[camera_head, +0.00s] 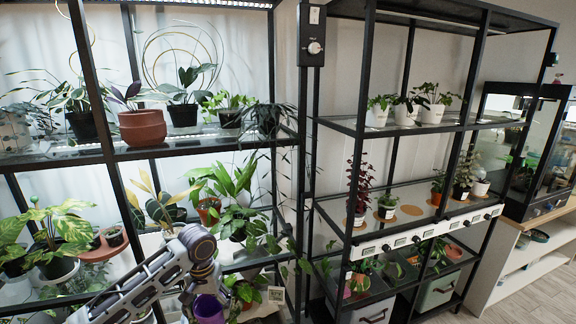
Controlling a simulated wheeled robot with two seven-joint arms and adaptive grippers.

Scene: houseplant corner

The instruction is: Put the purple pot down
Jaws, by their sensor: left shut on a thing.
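The purple pot (209,309) is at the bottom of the head view, left of the middle, and the picture's lower edge cuts it off. My left arm comes in from the lower left in front of the left shelf rack. My left gripper (206,282) points down and is shut on the purple pot. The fingertips are small and partly lost against the pot. What is under the pot is out of the picture, so I cannot tell whether it touches a surface. My right gripper is not in view.
The left black rack (104,159) holds several potted plants on glass shelves. A terracotta pot (142,128) stands on its upper shelf. A leafy plant (243,290) is just right of the purple pot. The right rack (362,132) holds smaller pots. Floor (545,291) shows at lower right.

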